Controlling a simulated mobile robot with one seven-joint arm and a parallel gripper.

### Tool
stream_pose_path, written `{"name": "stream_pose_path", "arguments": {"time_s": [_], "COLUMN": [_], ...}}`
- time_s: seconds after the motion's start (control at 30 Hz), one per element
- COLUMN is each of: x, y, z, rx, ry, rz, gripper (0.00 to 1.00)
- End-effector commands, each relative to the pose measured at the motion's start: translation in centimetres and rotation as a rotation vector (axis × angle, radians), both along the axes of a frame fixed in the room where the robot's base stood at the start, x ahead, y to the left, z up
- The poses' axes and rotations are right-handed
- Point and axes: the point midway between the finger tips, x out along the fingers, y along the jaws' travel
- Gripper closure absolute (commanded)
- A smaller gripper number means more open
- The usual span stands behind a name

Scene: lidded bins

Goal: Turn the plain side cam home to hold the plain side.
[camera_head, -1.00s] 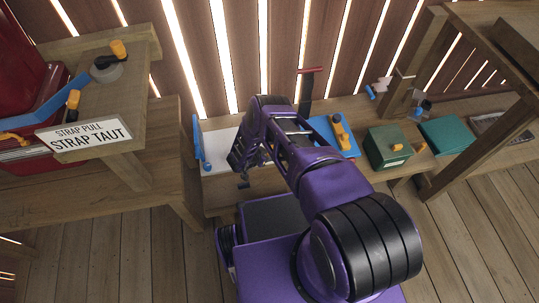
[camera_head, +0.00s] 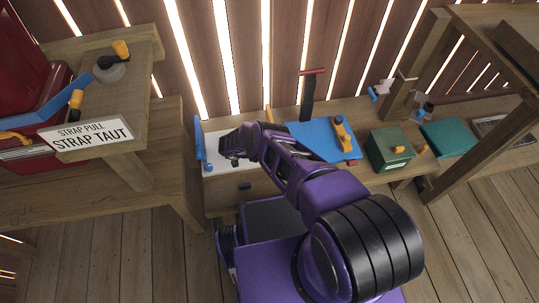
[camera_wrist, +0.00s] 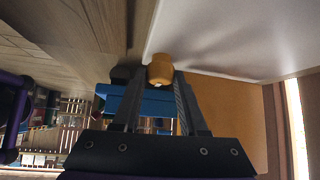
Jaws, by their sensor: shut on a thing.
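My gripper (camera_head: 228,158) is low over the white panel (camera_head: 215,141) at the left end of the bench in the head view. In the wrist view my gripper (camera_wrist: 160,82) is shut on a rounded orange knob (camera_wrist: 160,68), with a finger on each side. A blue bar (camera_wrist: 150,101) lies beside the knob, between and past the fingers. The white panel (camera_wrist: 225,38) shows close by there. In the head view my arm hides the knob. I cannot tell how far the cam is turned.
A green box (camera_head: 388,150) and a teal block (camera_head: 447,138) stand further right. A blue upright strip (camera_head: 199,142) edges the white panel. A dark post (camera_head: 308,97) rises behind.

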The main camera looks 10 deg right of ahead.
Motion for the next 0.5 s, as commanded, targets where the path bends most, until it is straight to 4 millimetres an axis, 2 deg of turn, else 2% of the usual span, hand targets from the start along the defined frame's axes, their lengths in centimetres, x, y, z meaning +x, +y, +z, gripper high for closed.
{"name": "stream_pose_path", "arguments": {"time_s": [0.27,0.3,0.43,0.47,0.5], "x": [0.25,0.25,0.22,0.22,0.23], "y": [-0.18,-0.18,-0.18,-0.16,-0.15], "z": [0.18,0.18,0.16,0.16,0.15], "rx": [-0.003,-0.003,-0.002,-0.002,-0.002], "ry": [-0.006,-0.006,-0.005,-0.005,-0.005], "rz": [-0.001,-0.001,-0.001,-0.001,-0.001], "gripper": [1.00,0.56,0.33,0.28,0.28]}}
